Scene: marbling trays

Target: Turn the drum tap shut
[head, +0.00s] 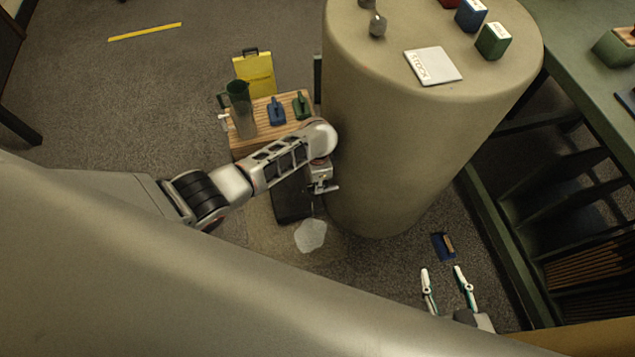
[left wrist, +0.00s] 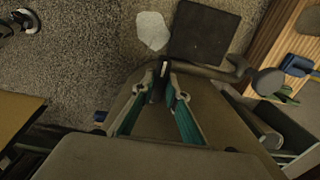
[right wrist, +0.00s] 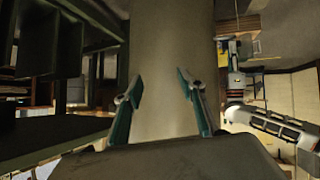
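The beige drum (head: 400,150) stands upright in the middle of the head view, and its side fills the middle of the right wrist view (right wrist: 165,100). My left gripper (head: 322,186) is low against the drum's left side, where my own arm hides most of the tap. In the left wrist view its fingers (left wrist: 163,82) are close together, with a small dark, pale-tipped piece between them, which looks like the tap's lever. Whether they press on it is unclear. My right gripper (head: 446,272) is open and empty, right of the drum's foot; its spread fingers show in the right wrist view (right wrist: 158,92).
A pale puddle (head: 311,236) and a black tray (head: 291,200) lie below my left gripper. A wooden crate (head: 245,148) with a jug (head: 241,108) stands left of the drum. A blue dustpan-like item (head: 443,247) lies near my right gripper. A green bench (head: 590,85) stands right.

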